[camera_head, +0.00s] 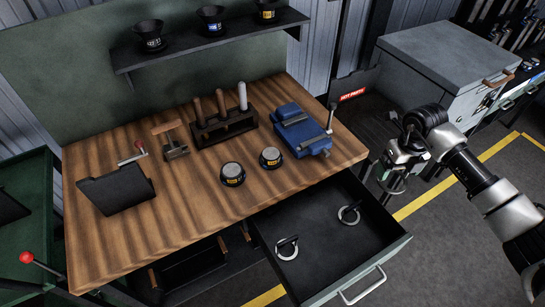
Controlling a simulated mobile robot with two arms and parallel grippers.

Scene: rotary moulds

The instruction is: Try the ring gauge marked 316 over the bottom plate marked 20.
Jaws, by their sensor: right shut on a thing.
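Two round dark pieces with pale tops and yellow labels, likely bottom plates, sit on the wooden bench: one at front (232,174), the other behind it to the right (271,158). I cannot read their numbers. Two ring gauges with dark handles lie in the open drawer, one at left (287,248) and one at right (349,214). My right gripper (391,182) is right of the bench, above the floor beside the drawer. It is shut on a small silver thing, apparently a ring gauge, partly hidden; its mark is unreadable. My left gripper is out of view.
A blue vise (300,130), a tool rack with handles (226,124) and a dark folder-like holder (116,190) stand on the bench (180,220). Cup-shaped pieces stand on the shelf (215,40). The open drawer (325,262) juts out in front. The bench's front middle is clear.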

